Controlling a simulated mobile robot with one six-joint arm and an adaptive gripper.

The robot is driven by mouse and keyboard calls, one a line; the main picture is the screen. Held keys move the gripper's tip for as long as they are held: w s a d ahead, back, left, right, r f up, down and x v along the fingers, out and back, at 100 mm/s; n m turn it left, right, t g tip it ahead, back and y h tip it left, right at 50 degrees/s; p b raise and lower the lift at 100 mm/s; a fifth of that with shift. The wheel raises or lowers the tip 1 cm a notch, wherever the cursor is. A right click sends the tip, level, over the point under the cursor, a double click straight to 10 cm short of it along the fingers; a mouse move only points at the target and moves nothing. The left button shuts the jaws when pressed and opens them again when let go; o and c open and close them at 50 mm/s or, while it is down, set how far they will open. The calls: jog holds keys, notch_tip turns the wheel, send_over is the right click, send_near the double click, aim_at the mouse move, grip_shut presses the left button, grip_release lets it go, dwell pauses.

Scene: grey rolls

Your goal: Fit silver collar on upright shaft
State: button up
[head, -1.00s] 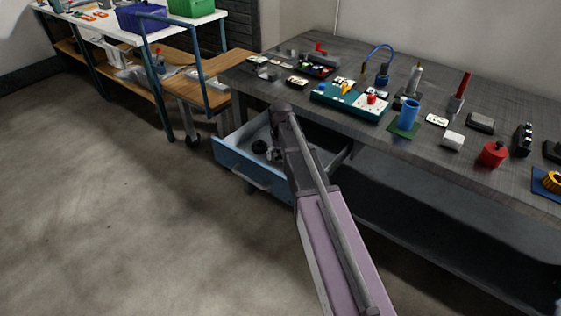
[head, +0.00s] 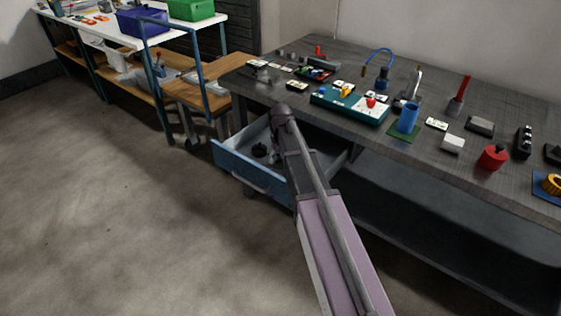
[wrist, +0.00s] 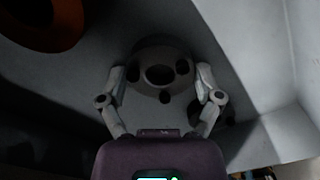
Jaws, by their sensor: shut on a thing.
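A grey round collar (wrist: 150,59) with a central hole and smaller holes around it is in the wrist view. My gripper (wrist: 161,80) has its two fingers on either side of it and is shut on it. They are inside the open blue drawer (head: 238,165) under the workbench, low by its grey floor and walls. In the head view my arm hides the gripper and the collar. I cannot tell which upright part on the bench is the shaft; a thin red post on a dark base (head: 461,92) and a grey upright piece (head: 414,85) stand there.
An orange round part (wrist: 45,22) lies at the wrist view's upper left. Dark small parts (head: 259,150) lie in the drawer. The grey workbench (head: 487,95) above carries a green panel (head: 335,102), a blue cylinder (head: 408,117) and a red pot (head: 493,157). Open floor lies left.

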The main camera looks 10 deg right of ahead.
jog(key=shift+r, duration=0.15)
notch_tip(320, 180, up, 10)
jog(key=p, duration=1)
dwell(0.7)
notch_tip(320, 180, up, 31)
jog(key=p, duration=3.1)
jog(key=shift+p, duration=0.3)
jog(key=shift+s, duration=0.1)
